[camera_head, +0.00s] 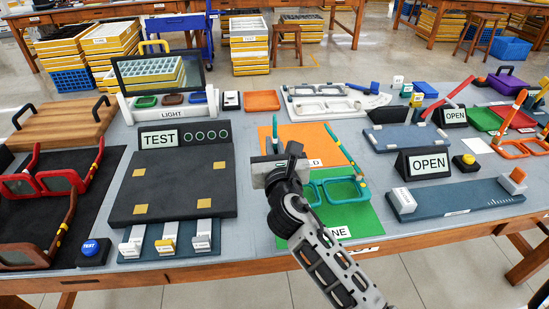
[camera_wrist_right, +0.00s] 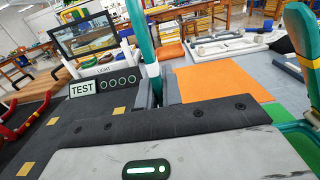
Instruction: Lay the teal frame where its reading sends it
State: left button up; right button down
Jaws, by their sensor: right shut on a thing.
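The teal frame (camera_head: 345,190) shows over the green mat (camera_head: 365,230) in the head view, its lenses toward the front. One of its arms reaches up over the orange mat (camera_head: 300,133). My right gripper (camera_head: 272,155) is shut on its other arm. In the right wrist view that arm, teal with a white band, rises between the fingers (camera_wrist_right: 156,92); the rest of the teal frame (camera_wrist_right: 297,128) is at the right edge. I cannot tell whether the frame touches the mat. The TEST display (camera_head: 185,136) shows several unlit rings. My left gripper is out of view.
Red frames (camera_head: 45,183) lie on a dark mat at left. OPEN signs (camera_head: 428,163) and a blue tray (camera_head: 455,200) are at right.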

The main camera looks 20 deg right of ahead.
jog(key=shift+f+b, duration=0.45)
jog(key=shift+f, duration=1)
jog(key=c, duration=1.6)
grip_release()
jog(key=shift+o, duration=0.2)
